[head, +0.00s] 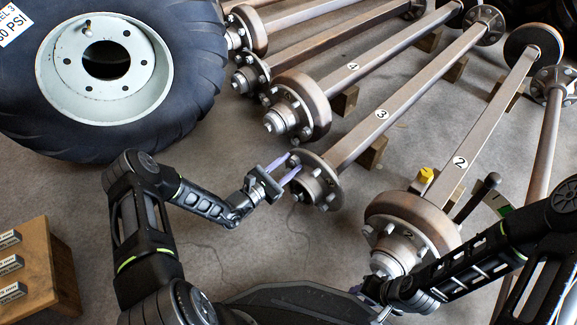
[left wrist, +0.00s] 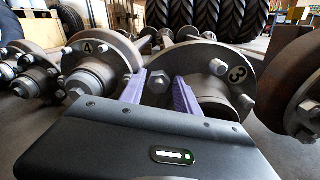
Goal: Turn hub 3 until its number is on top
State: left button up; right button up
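Hub 3 (head: 316,184) is a rusty round flange with bolts at the near end of the axle marked 3 (head: 382,114). My left gripper (head: 282,170) is at the hub's left edge. In the left wrist view its lavender fingers (left wrist: 159,92) stand apart on either side of one wheel bolt (left wrist: 158,82); firm contact is not clear. My right gripper (head: 376,300) is low by hub 2 (head: 405,235), partly hidden by its own arm.
Hub 4 (head: 294,108) sits close behind and left of hub 3. A large tyre (head: 185,75) lies at upper left, and a wooden block (head: 45,262) with labels stands at lower left. Wooden supports (head: 372,152) hold the axles. Floor left of hub 3 is clear.

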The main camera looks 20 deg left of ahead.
pick_arm(q)
grip_shut()
dwell(1.4)
